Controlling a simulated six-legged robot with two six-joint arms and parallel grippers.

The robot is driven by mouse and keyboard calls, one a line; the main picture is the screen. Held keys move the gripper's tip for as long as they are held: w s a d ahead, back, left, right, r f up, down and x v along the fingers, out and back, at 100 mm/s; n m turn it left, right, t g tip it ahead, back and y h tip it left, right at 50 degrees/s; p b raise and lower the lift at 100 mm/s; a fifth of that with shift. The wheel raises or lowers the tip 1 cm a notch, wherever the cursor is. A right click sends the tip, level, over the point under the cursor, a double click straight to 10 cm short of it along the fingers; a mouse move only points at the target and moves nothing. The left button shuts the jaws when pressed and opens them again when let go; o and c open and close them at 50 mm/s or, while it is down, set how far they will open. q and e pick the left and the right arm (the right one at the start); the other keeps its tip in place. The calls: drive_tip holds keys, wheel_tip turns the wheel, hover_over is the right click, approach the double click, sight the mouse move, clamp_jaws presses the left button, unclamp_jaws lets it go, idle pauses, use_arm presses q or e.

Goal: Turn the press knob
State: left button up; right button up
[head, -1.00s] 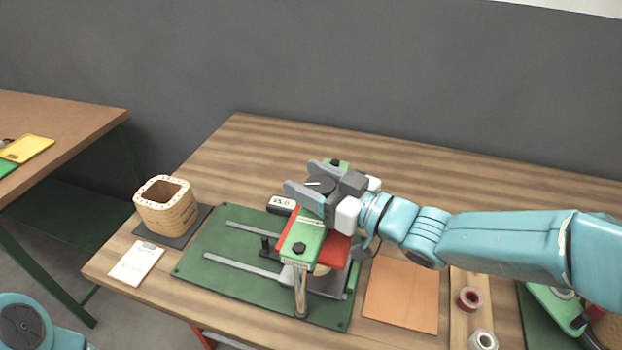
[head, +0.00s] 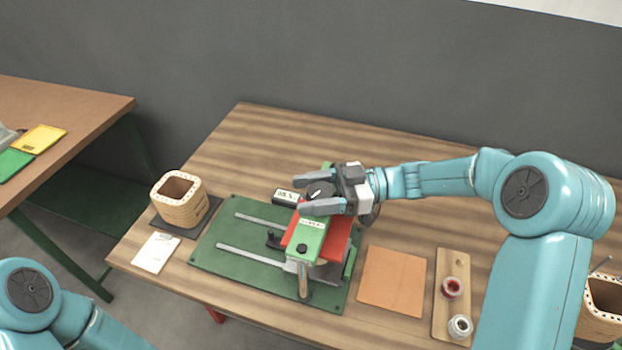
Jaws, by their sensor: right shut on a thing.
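The press (head: 311,240) stands on a green base plate (head: 220,258) with two grey rails, and has a green top bar and red parts. Its dark round knob (head: 318,190) with a white pointer mark sits on the far part of the top. My right gripper (head: 312,192) comes in from the right, with one finger on the far side and one on the near side of the knob. It is shut on the knob and partly hides it. My left arm shows at the lower left, but its gripper is out of view.
A small display (head: 286,196) stands left of the knob. An orange sheet (head: 394,281) and a wood strip (head: 440,318) with two spools lie right of the press.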

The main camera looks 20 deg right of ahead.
drive_tip(key=n+g, duration=0.1)
drive_tip(key=g, duration=0.1)
drive_tip(key=n+g+p, duration=0.1)
drive_tip(key=n+g, duration=0.2)
drive_tip(key=g, duration=0.1)
drive_tip(key=shift+s+g+h+p, duration=0.3)
drive_tip(key=shift+g, duration=0.1)
drive_tip(key=shift+s+d+n+g+h+p, duration=0.15)
drive_tip(key=shift+n+g+h+p, duration=0.45)
drive_tip(key=shift+n+g, duration=0.45)
drive_tip(key=shift+s+a+n+g+h+p, duration=0.1)
drive_tip(key=shift+n+g+h+p, duration=0.4)
drive_tip(key=shift+n+g+p, duration=0.55)
drive_tip(key=shift+g+b, duration=0.3)
drive_tip(key=o, duration=1)
drive_tip(key=shift+c, duration=0.2)
